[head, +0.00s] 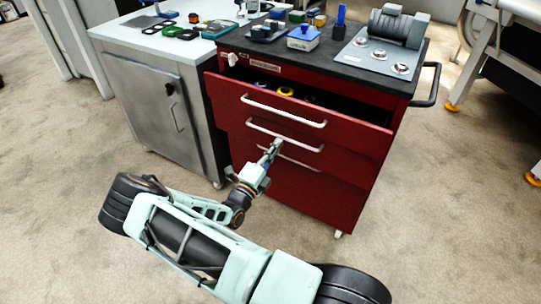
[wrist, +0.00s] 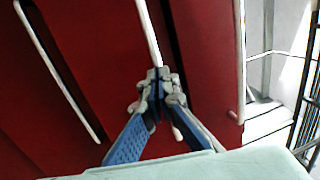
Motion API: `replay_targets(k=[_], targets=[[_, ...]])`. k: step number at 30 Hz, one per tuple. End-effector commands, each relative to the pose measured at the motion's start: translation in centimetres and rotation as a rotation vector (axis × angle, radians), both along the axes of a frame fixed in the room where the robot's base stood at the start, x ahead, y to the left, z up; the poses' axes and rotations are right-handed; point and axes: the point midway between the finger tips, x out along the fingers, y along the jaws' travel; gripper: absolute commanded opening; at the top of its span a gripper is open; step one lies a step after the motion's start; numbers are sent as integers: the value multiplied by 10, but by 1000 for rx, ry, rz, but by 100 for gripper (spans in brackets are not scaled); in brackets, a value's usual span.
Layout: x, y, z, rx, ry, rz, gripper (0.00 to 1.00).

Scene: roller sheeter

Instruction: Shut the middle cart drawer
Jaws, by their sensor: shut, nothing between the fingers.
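The red cart (head: 318,200) stands ahead with its top drawer (head: 345,128) pulled out. The middle drawer (head: 345,160) is below it, its white bar handle (head: 284,135) facing me. How far the middle drawer stands out is hard to tell under the top one. My gripper (head: 274,147) is in front of the drawer fronts, just below the left part of the middle handle. In the wrist view my gripper (wrist: 157,78) is shut and empty, its fingertips overlapping a white handle (wrist: 148,30). I cannot tell whether they touch it.
A grey cabinet (head: 165,105) stands at the left. A machine (head: 392,35) sits on the cart top.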

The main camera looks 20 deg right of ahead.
Motion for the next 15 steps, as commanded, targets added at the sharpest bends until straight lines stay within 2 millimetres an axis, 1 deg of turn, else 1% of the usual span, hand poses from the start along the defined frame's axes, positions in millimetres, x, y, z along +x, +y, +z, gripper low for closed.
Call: replay_targets(k=[12,14,15], targets=[[3,-3,1,1,0,0,0],[6,-7,0,1,-1,-2,0],[9,-13,0,2,-2,-3,0]])
